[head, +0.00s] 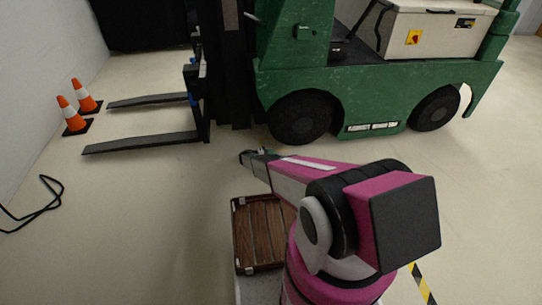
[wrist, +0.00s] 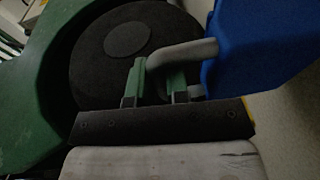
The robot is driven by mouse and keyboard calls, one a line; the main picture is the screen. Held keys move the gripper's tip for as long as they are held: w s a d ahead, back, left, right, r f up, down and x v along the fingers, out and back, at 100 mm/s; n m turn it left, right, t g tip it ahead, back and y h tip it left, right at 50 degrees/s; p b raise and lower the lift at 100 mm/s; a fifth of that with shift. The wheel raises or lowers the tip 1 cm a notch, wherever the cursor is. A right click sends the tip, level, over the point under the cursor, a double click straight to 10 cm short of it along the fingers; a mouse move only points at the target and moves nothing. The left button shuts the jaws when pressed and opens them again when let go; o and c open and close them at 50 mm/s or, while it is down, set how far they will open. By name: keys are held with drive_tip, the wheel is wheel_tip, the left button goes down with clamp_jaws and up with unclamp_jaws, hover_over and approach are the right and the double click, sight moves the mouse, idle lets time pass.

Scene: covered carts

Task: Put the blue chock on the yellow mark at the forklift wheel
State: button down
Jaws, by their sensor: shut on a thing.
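My gripper (wrist: 157,84) is shut on the grey handle of the blue chock (wrist: 262,40) in the wrist view. The chock hangs to the right of the fingers and is cut off by the frame edge. The dark forklift wheel (wrist: 115,70) fills the upper middle of that view, close behind the fingers. A small yellow patch (wrist: 251,103) shows beside the gripper's right edge; most of it is hidden. In the head view my gripper (head: 247,156) is low, in front of the forklift's front wheel (head: 300,117). The chock cannot be made out there.
The green forklift (head: 400,85) stands across the back, its forks (head: 140,143) pointing left. Two orange cones (head: 72,115) and a black cable (head: 45,205) are at the left. A wooden slatted crate (head: 257,266) sits beside my arm. The floor left of the crate is clear.

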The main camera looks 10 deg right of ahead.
drive_tip(key=shift+f, duration=0.4)
drive_tip(key=c, duration=1.1)
unclamp_jaws()
drive_tip(key=v, duration=1.2)
drive_tip(key=s+d+r+m+g+y, duration=0.1)
drive_tip(key=s+d+r+g+y, duration=0.1)
drive_tip(key=s+d+r, duration=0.35)
drive_tip(key=s+d+r+g+y, duration=0.1)
drive_tip(key=s+d+r+y, duration=0.15)
drive_tip(key=s+r, duration=0.55)
drive_tip(key=s+d+r+m+g+y, duration=0.1)
drive_tip(key=s+d+r+g+y, duration=0.15)
drive_tip(key=r, duration=0.65)
drive_tip(key=s+d+r+t+y, duration=0.1)
drive_tip(key=s+r+y, duration=0.8)
drive_tip(key=s+r, duration=1)
drive_tip(key=shift+r+t, duration=0.7)
drive_tip(key=shift+t, duration=0.05)
drive_tip(key=shift+d, duration=0.1)
